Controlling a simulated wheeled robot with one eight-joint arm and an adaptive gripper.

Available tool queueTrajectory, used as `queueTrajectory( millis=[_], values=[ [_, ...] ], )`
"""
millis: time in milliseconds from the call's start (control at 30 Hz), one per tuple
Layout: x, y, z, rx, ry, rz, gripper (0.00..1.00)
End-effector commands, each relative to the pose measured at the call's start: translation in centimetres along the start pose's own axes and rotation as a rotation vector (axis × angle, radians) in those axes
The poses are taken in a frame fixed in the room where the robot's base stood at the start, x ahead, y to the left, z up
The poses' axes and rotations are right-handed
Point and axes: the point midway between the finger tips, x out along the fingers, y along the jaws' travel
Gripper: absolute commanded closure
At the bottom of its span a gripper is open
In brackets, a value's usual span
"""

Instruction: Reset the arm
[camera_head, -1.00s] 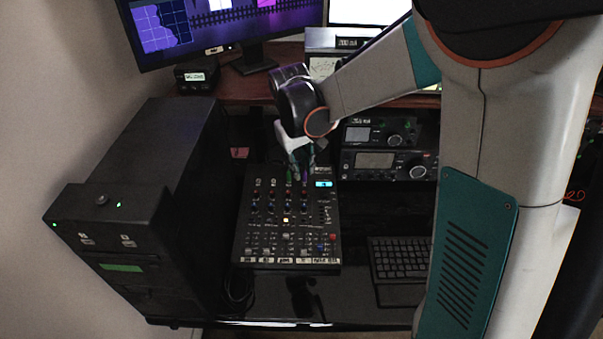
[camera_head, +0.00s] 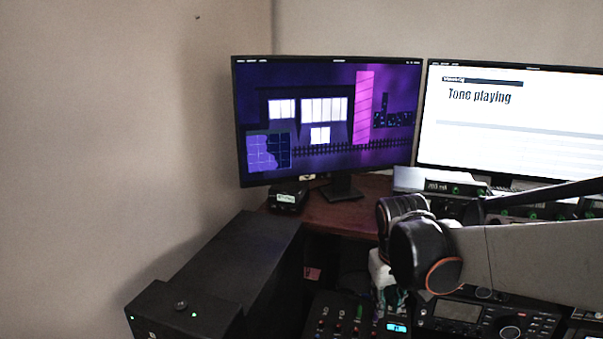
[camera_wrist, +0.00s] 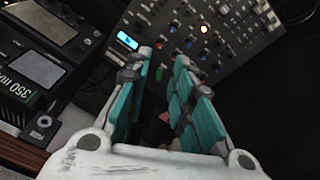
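My gripper (camera_head: 384,284) hangs over the back edge of a black mixer (camera_head: 340,327), partly hidden behind my wrist in the head view. In the wrist view my gripper (camera_wrist: 164,56) shows two teal-padded fingers with a narrow gap between them. Nothing is held in the gap. The mixer (camera_wrist: 215,50) lies beyond the fingertips, with rows of knobs, a lit yellow button and a small blue display (camera_wrist: 127,40). I cannot tell whether the fingers touch anything.
A black computer tower (camera_head: 235,265) stands left of the mixer. A radio (camera_head: 490,318) sits to its right. Behind are a purple-lit monitor (camera_head: 330,120) and a white monitor (camera_head: 520,120) reading "Tone playing". The wall at left is bare.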

Motion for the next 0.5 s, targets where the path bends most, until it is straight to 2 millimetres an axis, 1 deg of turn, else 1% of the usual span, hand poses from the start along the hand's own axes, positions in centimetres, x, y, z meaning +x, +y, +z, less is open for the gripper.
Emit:
queueTrajectory(
  millis=[33, 200, 300, 500],
  values=[
    [-1.1, 0.1, 1.1, 0.009, 0.022, -0.003, 0.78],
    [-3.9, 0.1, 4.0, 0.041, 0.102, -0.011, 0.78],
    [-5.2, 0.0, 5.8, 0.06, 0.15, -0.016, 0.78],
    [-7.0, -0.2, 9.4, 0.1, 0.245, -0.026, 0.78]
  ],
)
